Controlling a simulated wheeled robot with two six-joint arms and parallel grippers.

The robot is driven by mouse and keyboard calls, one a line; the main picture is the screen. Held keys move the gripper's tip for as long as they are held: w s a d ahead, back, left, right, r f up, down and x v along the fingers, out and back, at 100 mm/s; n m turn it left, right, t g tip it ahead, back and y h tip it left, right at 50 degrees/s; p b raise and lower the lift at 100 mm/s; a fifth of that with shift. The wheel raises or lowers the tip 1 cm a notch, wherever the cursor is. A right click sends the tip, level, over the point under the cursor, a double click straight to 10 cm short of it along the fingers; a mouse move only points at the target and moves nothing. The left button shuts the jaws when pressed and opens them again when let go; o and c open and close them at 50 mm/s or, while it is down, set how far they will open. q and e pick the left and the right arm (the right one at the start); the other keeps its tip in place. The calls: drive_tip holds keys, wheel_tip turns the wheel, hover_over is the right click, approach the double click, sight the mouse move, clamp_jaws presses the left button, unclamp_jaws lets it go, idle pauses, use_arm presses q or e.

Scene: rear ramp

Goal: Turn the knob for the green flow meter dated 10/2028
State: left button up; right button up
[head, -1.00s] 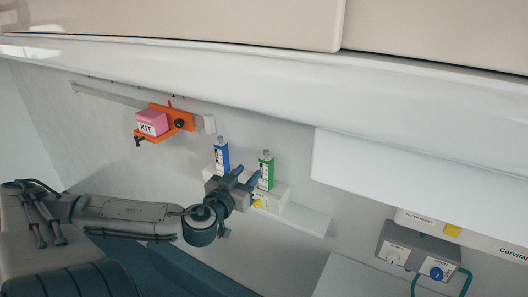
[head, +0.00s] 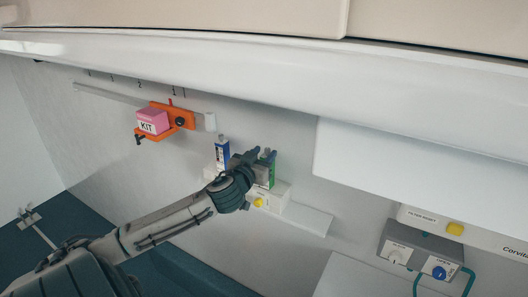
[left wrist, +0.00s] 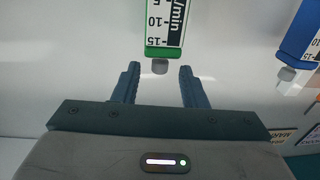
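The green flow meter (head: 271,172) stands on the wall unit, partly hidden behind my left gripper (head: 262,154). In the left wrist view, the green flow meter (left wrist: 165,22) hangs from the top with a black-and-white scale. Its small grey knob (left wrist: 160,67) lies between the tips of my open left fingers, with a gap on both sides. The blue flow meter (head: 222,153) stands left of it and also shows in the left wrist view (left wrist: 300,30) with its own grey knob (left wrist: 287,73). I cannot read a date on either. My right gripper is not in view.
A white wall unit (head: 281,207) with a yellow outlet (head: 259,202) carries the meters. An orange bracket (head: 185,111) with a pink KIT box (head: 153,121) is to the left. A grey control box (head: 420,247) is lower right. A white overhead panel (head: 420,160) juts out at right.

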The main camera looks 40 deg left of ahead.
use_arm(q)
drive_tip(key=shift+w+a, duration=0.1)
drive_tip(key=shift+w, duration=0.3)
clamp_jaws()
